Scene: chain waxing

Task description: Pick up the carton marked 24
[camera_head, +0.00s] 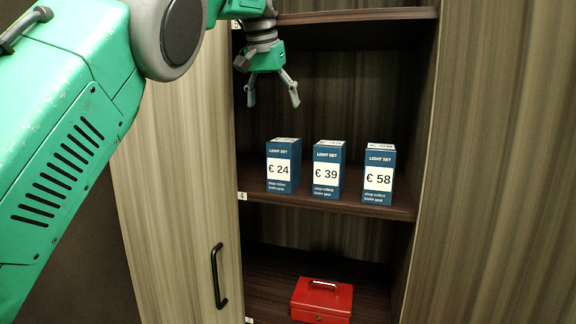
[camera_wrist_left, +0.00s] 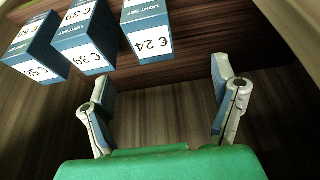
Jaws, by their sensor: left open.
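The carton marked 24 (camera_head: 283,167) is a blue box with a white price label, standing upright at the left of a row on the middle shelf. It also shows in the left wrist view (camera_wrist_left: 147,34), beyond the fingers. My left gripper (camera_head: 272,94) is open and empty, pointing down above the carton and apart from it. In the left wrist view its two fingers (camera_wrist_left: 164,95) are spread wide. The carton marked 39 (camera_head: 328,170) stands just right of the 24 one. The carton marked 58 (camera_head: 378,174) stands at the right of the row. My right gripper is not in view.
The shelf (camera_head: 330,200) is dark wood, with an upper shelf (camera_head: 350,15) above the gripper. A red cash box (camera_head: 321,300) sits on the lower shelf. A light wooden door with a black handle (camera_head: 218,276) is at left. A wooden panel (camera_head: 500,160) bounds the right.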

